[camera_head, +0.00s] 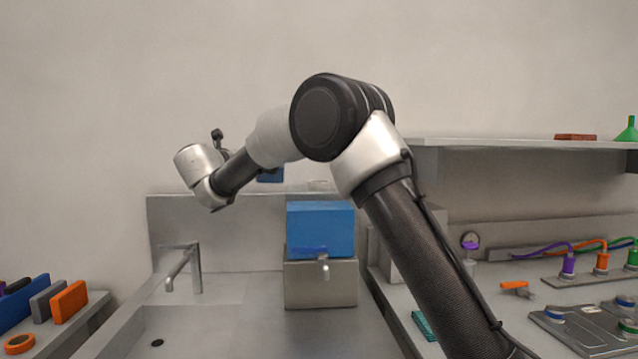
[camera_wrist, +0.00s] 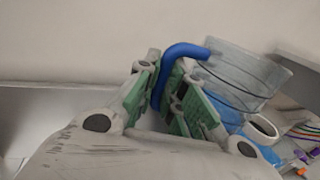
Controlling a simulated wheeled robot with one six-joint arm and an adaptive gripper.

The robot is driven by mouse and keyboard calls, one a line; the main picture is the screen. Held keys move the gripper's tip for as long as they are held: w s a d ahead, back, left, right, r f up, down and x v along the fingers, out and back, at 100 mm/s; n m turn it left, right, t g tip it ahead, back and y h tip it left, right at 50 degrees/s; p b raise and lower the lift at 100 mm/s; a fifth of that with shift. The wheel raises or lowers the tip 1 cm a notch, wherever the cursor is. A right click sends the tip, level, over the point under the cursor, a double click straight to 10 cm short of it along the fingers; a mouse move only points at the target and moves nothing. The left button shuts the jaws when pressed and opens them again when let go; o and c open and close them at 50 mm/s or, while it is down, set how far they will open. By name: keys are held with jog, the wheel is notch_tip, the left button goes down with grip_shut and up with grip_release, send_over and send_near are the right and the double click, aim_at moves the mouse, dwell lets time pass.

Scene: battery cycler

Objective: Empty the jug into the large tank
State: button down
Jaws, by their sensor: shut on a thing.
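In the wrist view my gripper (camera_wrist: 165,88) is shut on the blue handle (camera_wrist: 183,49) of a clear jug (camera_wrist: 262,72). The jug looks tilted in this view and has blue in its lower part, perhaps liquid. A pale ring-shaped opening (camera_wrist: 262,128) with blue around it shows just below the jug. In the head view a blue box-shaped tank (camera_head: 320,228) stands on a steel block with a small tap, likely the large tank. My arm hides the gripper there; only a small blue patch (camera_head: 270,175) shows beneath the arm, and I cannot tell what it is.
A sink with a faucet (camera_head: 182,262) lies left of the tank. Orange and blue blocks (camera_head: 68,302) stand at far left. A wall shelf (camera_head: 520,145) with a green funnel (camera_head: 627,130) is at right, above a bench with coloured cables (camera_head: 570,262).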

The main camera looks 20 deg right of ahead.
jog(key=shift+s+d+r+m, duration=0.2)
jog(key=shift+d+r+m, duration=0.35)
jog(key=shift+r+m, duration=0.2)
jog(key=shift+s+d+r+m, duration=0.15)
jog(key=shift+d+r+m, duration=0.45)
jog(key=shift+m, duration=0.25)
jog(key=shift+s+d+r+m+g+y, duration=0.2)
jog(key=shift+d+r+m, duration=0.2)
jog(key=shift+r, duration=0.2)
jog(key=shift+s+d+r+m+g+y, duration=0.1)
jog(key=shift+d+r+m+g+y, duration=0.1)
jog(key=shift+d+r+m, duration=0.3)
jog(key=shift+s+d+r+m+y, duration=0.15)
jog(key=shift+d+r+m, duration=0.05)
jog(key=shift+d+m, duration=0.3)
jog(key=shift+s+d+r+m+y, duration=0.1)
jog(key=shift+d+r+m, duration=0.05)
jog(key=shift+d+m, duration=0.35)
jog(key=shift+s+d+r+m+y, duration=0.15)
jog(key=shift+d+r+m, duration=0.05)
jog(key=shift+d+m, duration=0.3)
jog(key=shift+s+d+r+m, duration=0.15)
jog(key=shift+d+m, duration=0.25)
jog(key=shift+m, duration=0.2)
